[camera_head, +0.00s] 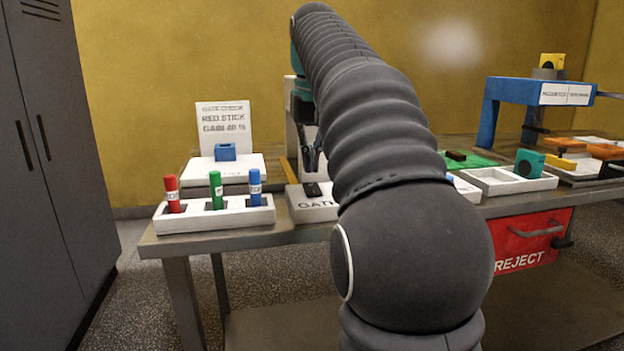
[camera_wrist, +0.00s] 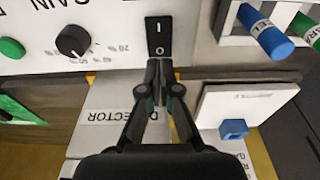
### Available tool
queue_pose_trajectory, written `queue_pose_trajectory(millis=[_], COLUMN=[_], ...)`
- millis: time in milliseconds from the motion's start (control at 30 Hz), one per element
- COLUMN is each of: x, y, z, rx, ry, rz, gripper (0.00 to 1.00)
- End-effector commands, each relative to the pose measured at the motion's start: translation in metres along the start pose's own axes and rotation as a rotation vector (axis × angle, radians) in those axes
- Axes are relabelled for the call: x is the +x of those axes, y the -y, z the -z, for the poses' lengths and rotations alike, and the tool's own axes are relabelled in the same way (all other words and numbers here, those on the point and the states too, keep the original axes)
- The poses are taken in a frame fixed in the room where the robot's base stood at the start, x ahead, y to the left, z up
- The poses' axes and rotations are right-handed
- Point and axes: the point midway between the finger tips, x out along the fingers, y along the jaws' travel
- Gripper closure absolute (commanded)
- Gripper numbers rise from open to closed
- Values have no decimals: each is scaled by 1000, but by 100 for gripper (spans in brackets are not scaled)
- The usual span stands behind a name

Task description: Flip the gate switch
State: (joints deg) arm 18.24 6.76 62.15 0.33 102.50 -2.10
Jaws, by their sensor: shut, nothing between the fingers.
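The gate switch (camera_wrist: 158,38) is a black rocker marked I and O, set in a pale panel at the top middle of the wrist view. In the head view the black switch (camera_head: 312,190) sits on a white box (camera_head: 318,207) with partly hidden lettering that starts "GAT". My gripper (camera_wrist: 160,65) is shut and empty, its fingertips at the O edge of the switch in the wrist view. I cannot tell whether they touch it. In the head view my gripper (camera_head: 311,168) hangs just above the switch, partly hidden by my arm.
A white rack (camera_head: 240,217) with red, green and blue sticks stands left of the switch. A black dial (camera_wrist: 73,41) and a green button (camera_wrist: 11,48) sit on the panel nearby. A sign (camera_head: 225,125) and a blue block (camera_head: 225,152) stand behind the rack. A red REJECT bin (camera_head: 520,240) is at right.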

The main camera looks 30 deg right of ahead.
Motion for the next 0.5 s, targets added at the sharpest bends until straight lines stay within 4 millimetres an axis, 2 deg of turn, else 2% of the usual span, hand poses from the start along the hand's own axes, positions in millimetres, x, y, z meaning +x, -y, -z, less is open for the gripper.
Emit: queue_pose_trajectory(millis=[500], x=[-34], y=[0], z=[6], rx=[0], ry=[-1], rz=[0], gripper=[100])
